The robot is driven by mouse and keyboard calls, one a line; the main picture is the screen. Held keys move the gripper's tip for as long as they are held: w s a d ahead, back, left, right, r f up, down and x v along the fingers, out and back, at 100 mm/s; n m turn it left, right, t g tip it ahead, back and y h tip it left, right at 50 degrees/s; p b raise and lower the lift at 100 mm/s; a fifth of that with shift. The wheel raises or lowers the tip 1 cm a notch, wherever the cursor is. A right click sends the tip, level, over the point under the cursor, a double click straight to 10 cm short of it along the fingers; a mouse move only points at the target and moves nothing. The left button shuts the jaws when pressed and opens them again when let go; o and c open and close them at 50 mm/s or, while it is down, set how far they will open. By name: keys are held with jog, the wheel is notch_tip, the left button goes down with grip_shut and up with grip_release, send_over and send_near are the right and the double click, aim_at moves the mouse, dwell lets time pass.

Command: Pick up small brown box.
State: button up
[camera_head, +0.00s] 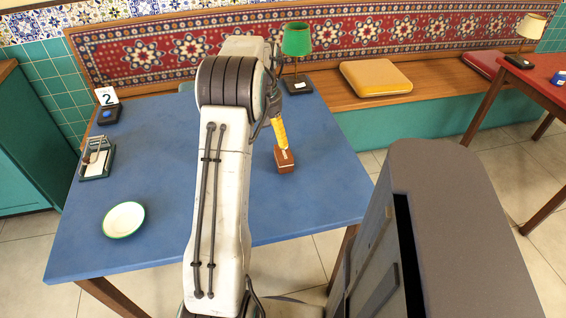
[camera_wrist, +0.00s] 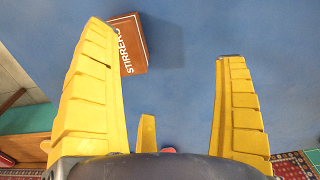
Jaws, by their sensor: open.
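The small brown box (camera_head: 285,160) stands on the blue table (camera_head: 170,215), right of my arm in the head view. In the wrist view the box (camera_wrist: 131,44) shows white letters reading about "STIRRE", with the rest hidden. My gripper (camera_head: 280,135) has yellow fingers and hangs just above and behind the box in the head view. In the wrist view the gripper (camera_wrist: 163,45) is open, with blue tabletop between its fingers. The box lies beside the left finger's tip, which covers part of its left side. I cannot tell whether they touch.
A green-shaded lamp (camera_head: 296,45) stands at the table's back right. The tabletop around the box looks clear.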

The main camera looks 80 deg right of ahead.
aim_at(287, 151)
jog(key=shift+m, duration=0.5)
jog(key=s+f, duration=0.1)
jog(key=s, duration=0.1)
jog(key=s+d+f, duration=0.1)
jog(key=s+f, duration=0.2)
jog(key=shift+s+d+b, duration=0.25)
jog(key=shift+s+b, duration=0.05)
jog(key=shift+s, duration=0.05)
jog(key=shift+f+b, duration=0.4)
jog(key=shift+f, duration=2.8)
jog(key=c, duration=1.3)
jog(key=shift+r, duration=0.15)
